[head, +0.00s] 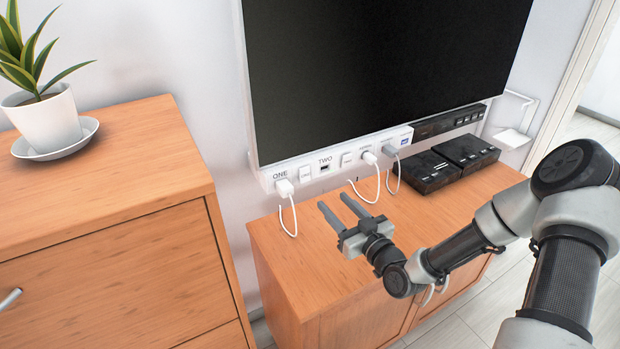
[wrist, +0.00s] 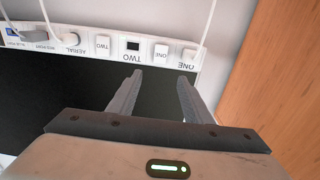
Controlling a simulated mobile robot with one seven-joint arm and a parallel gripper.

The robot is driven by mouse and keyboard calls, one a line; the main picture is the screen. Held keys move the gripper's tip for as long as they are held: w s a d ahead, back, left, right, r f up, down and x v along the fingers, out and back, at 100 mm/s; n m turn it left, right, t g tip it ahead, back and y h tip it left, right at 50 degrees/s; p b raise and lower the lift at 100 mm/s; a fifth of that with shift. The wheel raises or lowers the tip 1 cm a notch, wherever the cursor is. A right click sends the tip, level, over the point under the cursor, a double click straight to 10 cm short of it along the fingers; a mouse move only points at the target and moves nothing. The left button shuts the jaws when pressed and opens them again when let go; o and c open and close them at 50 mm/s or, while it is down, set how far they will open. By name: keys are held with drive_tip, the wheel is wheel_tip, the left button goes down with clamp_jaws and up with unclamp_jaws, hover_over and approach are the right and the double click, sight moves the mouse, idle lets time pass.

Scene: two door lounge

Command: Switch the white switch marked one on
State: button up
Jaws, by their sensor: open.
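The white switch marked one (head: 305,173) is a small rocker on the white socket strip (head: 330,168) under the television, just right of the ONE label and its white plug. In the wrist view the strip appears upside down, and the switch (wrist: 161,52) lies beyond the gap between my fingertips. I cannot tell whether it is on or off. My gripper (head: 333,200) is open and empty, in front of and below the strip, apart from it. Its two fingers also show in the wrist view (wrist: 160,76), pointing toward the strip.
A second white switch (head: 346,159) sits right of the TWO socket. White plugs (head: 285,188) with hanging cables flank the switches. Black boxes (head: 451,162) stand on the wooden cabinet (head: 310,263). A taller wooden dresser (head: 100,210) with a potted plant (head: 45,115) stands at left.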

sight(306, 172)
drive_tip(key=x, duration=1.4)
